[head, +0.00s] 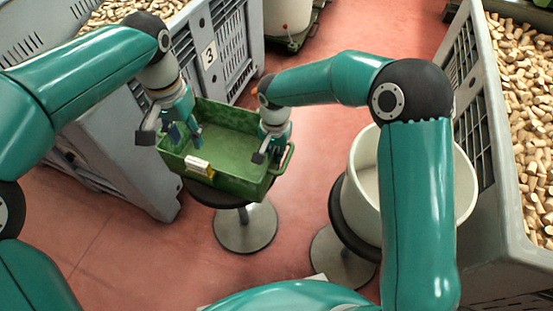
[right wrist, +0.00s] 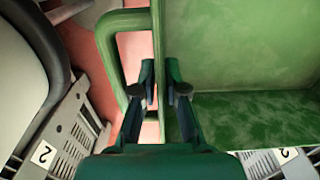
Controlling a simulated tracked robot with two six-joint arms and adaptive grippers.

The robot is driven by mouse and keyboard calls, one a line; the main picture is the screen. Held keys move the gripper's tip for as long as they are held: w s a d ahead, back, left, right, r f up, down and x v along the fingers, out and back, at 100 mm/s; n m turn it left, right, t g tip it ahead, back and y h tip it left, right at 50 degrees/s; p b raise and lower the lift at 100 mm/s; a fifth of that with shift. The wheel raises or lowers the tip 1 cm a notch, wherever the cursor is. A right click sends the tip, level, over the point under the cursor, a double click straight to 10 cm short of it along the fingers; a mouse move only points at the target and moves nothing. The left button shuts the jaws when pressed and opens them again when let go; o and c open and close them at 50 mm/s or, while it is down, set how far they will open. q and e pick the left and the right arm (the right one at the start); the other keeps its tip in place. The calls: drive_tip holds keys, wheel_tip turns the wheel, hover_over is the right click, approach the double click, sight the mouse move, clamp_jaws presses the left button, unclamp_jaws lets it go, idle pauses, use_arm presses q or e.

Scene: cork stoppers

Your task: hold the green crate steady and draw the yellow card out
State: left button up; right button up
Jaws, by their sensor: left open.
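The green crate (head: 235,180) sits on a round stool. A small pale card with a yellowish tint (head: 197,166) is at the crate's near wall, left of its middle. My left gripper (head: 185,138) is open and points down over the left part of the crate, just above and behind the card, apart from it. My right gripper (head: 267,152) is at the crate's right end by the handle. In the right wrist view, its fingers (right wrist: 163,90) are shut on the crate's end wall (right wrist: 158,40), one on each side. The card is not in that view.
A white bucket (head: 365,165) stands on another stool to the right, partly behind my right arm. Grey bins of cork stoppers stand at the left (head: 215,60) and right (head: 490,160). Red floor (head: 130,245) is clear in front of the crate.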

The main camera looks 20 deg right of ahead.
sight(197, 161)
drive_tip(key=shift+f, duration=1.6)
clamp_jaws()
use_arm(q)
drive_tip(key=shift+o, duration=1)
drive_tip(key=o, duration=0.8)
drive_tip(key=shift+w+r+m, duration=0.35)
drive_tip(key=shift+r+m, duration=0.35)
drive_tip(key=shift+r, duration=0.2)
drive_tip(key=shift+c, duration=0.2)
wheel_tip(197, 161, down, 7)
drive_tip(key=shift+r, duration=0.15)
use_arm(e)
drive_tip(key=shift+w, duration=0.1)
use_arm(q)
drive_tip(key=shift+s+f, duration=0.2)
drive_tip(key=shift+f, duration=1.1)
drive_tip(key=shift+s+f, duration=0.15)
drive_tip(key=shift+f, duration=1.1)
